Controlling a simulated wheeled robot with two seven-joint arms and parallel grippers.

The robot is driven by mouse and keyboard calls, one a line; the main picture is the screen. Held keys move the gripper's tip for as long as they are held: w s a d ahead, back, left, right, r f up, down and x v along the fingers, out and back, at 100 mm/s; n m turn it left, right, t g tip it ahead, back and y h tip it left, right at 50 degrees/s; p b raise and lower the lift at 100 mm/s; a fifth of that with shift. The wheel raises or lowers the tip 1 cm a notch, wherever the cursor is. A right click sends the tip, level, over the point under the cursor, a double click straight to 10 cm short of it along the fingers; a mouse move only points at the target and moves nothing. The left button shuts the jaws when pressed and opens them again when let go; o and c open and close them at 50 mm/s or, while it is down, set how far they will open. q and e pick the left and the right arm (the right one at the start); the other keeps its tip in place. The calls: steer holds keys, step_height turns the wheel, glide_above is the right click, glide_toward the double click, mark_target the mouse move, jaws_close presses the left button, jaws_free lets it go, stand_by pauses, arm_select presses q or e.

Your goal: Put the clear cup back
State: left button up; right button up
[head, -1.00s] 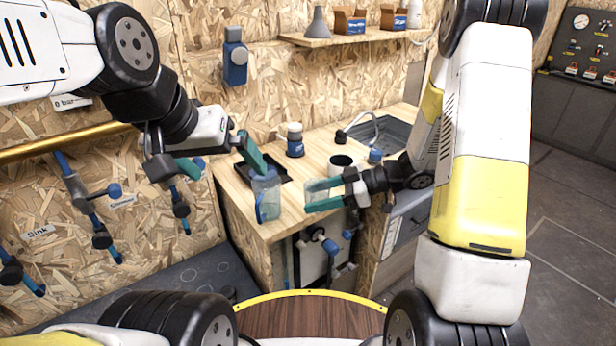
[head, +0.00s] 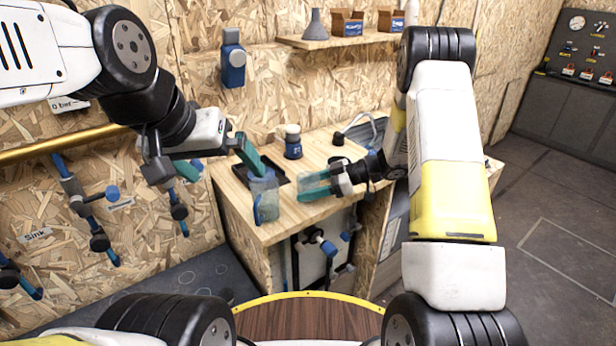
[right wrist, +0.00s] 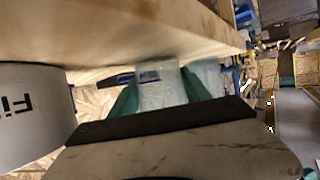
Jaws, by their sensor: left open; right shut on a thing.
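My right gripper (head: 316,184) is shut on a clear cup (head: 311,181), which lies on its side between the teal fingers, close above the counter. The cup also fills the gap between the fingers in the right wrist view (right wrist: 162,86). A clear bluish jug (head: 265,199) stands by the counter's front left edge, just left of the cup. Behind it is a black tray (head: 284,180), partly hidden. My left gripper (head: 218,163) is open and empty, its right finger just above and behind the jug.
The wooden counter (head: 310,212) has a bottle (head: 293,142) at the back and a sink with a tap behind my right arm. Valves (head: 322,243) hang below its front. A shelf (head: 325,41) with a funnel and boxes is above.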

steer(key=shift+f, duration=0.1)
steer(key=o, duration=1.4)
